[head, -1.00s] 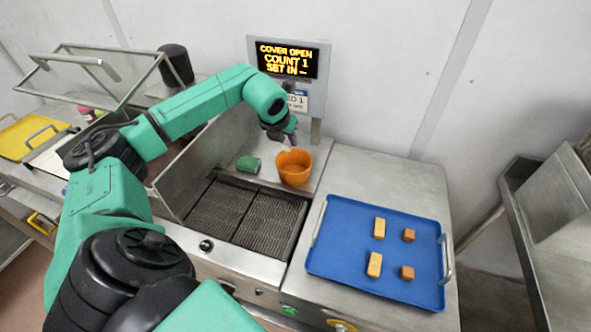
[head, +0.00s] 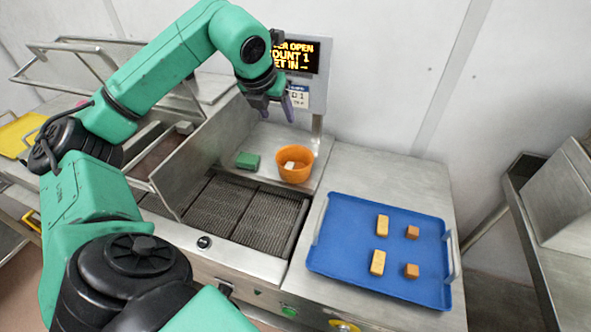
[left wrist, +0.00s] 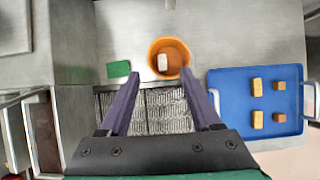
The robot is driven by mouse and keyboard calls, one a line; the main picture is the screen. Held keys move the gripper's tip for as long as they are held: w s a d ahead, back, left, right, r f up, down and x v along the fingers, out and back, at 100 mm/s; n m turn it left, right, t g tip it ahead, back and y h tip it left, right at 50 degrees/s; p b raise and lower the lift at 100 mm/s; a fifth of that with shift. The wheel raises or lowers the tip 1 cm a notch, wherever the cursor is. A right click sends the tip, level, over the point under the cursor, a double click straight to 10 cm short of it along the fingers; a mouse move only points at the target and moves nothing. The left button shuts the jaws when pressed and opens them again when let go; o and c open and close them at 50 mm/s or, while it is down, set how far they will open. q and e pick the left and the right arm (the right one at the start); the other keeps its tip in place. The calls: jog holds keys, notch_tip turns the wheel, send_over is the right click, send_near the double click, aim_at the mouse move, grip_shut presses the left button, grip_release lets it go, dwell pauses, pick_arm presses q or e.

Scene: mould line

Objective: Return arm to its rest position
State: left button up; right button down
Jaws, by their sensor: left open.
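My left gripper (head: 277,108) is raised above the back of the station, its fingers pointing down and holding nothing. In the left wrist view its two purple fingers (left wrist: 160,100) stand wide apart. Below it, an orange bowl (head: 295,174) stands on the steel ledge with a pale block (head: 289,165) inside; the block also shows in the left wrist view (left wrist: 162,62). The gripper is clear of the bowl. My right gripper is not in either view.
A green block (head: 248,160) lies left of the bowl. A dark mesh conveyor (head: 235,207) runs in front. A blue tray (head: 340,276) with several tan and brown blocks stands at right. The display (head: 318,60) reads partly "OPEN", "COUNT 1".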

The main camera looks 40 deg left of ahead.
pick_arm(q)
jog(key=v, duration=0.2)
jog(key=shift+s+r, duration=0.15)
jog(key=shift+r, duration=0.15)
